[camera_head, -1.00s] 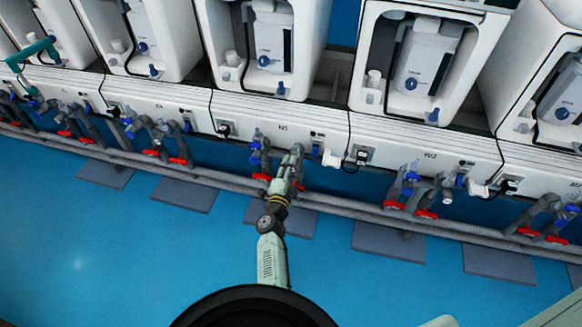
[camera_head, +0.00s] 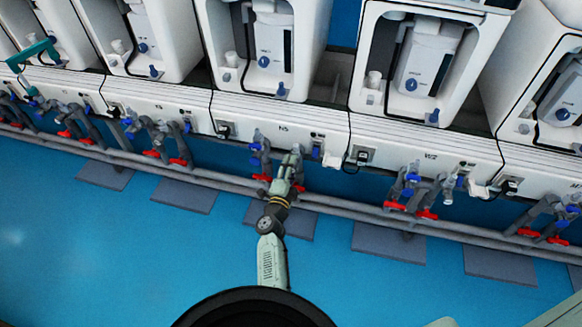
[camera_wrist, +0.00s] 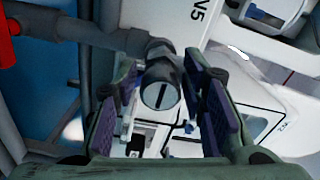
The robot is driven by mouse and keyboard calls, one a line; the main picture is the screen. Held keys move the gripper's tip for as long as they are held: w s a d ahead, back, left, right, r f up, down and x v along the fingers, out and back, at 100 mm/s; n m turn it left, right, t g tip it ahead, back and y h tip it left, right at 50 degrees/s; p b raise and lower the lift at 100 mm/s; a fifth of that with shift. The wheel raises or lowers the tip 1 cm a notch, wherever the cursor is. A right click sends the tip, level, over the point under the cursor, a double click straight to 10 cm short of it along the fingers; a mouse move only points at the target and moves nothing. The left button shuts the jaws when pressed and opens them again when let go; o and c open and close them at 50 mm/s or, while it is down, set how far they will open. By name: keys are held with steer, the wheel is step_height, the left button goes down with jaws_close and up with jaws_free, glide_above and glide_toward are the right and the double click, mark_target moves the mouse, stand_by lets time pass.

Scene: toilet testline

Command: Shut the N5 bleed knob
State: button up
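The N5 station (camera_head: 283,128) is a white panel below a machine. Grey pipes with blue and red handles hang under it. My gripper (camera_head: 289,160) reaches up to the pipes at the right part of N5 in the head view. The purple-padded fingers of my gripper (camera_wrist: 168,98) stand on either side of this knob, with gaps between pads and knob. The gripper is open. In the head view my fingers hide most of the knob.
A red handle (camera_wrist: 9,22) shows at the wrist view's left edge. Blue valves (camera_head: 256,147) stand left of my gripper. A long grey pipe (camera_head: 340,207) runs below the row. Neighbouring station W2 (camera_head: 430,155) is to the right. The blue floor (camera_head: 130,250) in front is clear.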

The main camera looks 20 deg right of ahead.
steer(key=shift+o, duration=0.7)
steer(key=shift+s, duration=0.1)
steer(key=v, duration=1.2)
